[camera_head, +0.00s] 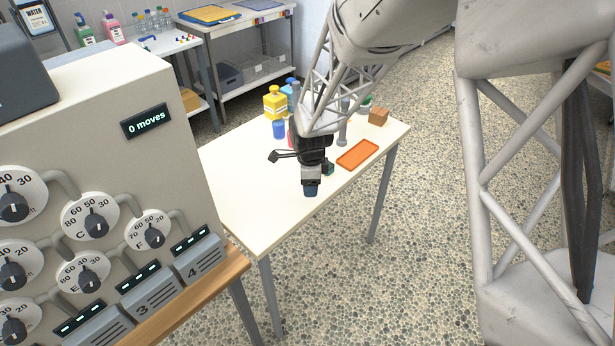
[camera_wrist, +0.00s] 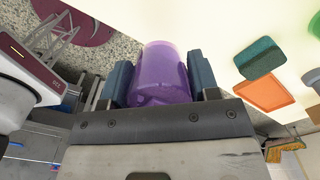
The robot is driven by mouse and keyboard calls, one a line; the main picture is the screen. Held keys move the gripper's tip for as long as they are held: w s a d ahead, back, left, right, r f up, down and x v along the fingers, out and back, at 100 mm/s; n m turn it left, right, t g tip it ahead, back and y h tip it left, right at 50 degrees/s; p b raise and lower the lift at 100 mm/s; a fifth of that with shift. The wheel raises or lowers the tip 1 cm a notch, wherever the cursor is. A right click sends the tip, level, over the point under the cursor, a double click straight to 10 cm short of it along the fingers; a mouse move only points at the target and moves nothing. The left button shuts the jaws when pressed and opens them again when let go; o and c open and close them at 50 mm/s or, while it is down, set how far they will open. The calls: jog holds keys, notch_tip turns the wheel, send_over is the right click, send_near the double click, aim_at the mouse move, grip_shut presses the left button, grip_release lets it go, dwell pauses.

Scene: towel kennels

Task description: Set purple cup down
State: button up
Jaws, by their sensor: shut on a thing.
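The purple cup (camera_wrist: 162,72) shows in the wrist view between the two blue-grey fingers of my gripper (camera_head: 311,190), which is shut on it. In the head view my gripper points down over the near right part of the cream table (camera_head: 245,205). The cup is hidden there behind the gripper and its fingers. In the wrist view the cup appears with its side to the camera, a finger against each side. I cannot tell whether its base touches the tabletop.
A dark green block (camera_head: 327,168) lies close beside my gripper, with an orange tray (camera_head: 357,155) to its right. A blue cup (camera_head: 279,129), a yellow bottle (camera_head: 275,103) and a brown box (camera_head: 378,117) stand farther back. The table's near left part is clear.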

jog(key=shift+s+d, duration=0.1)
jog(key=shift+s, duration=0.25)
jog(key=shift+w, duration=0.2)
dwell(0.4)
jog(key=w+d+r, duration=0.2)
jog(key=w+r, duration=0.1)
jog(key=w, duration=1.5)
jog(key=w+d+r, duration=0.2)
jog(key=w+r, duration=0.1)
jog(key=w, duration=1.5)
jog(key=shift+d+f, duration=0.1)
jog(key=shift+f, duration=3.05)
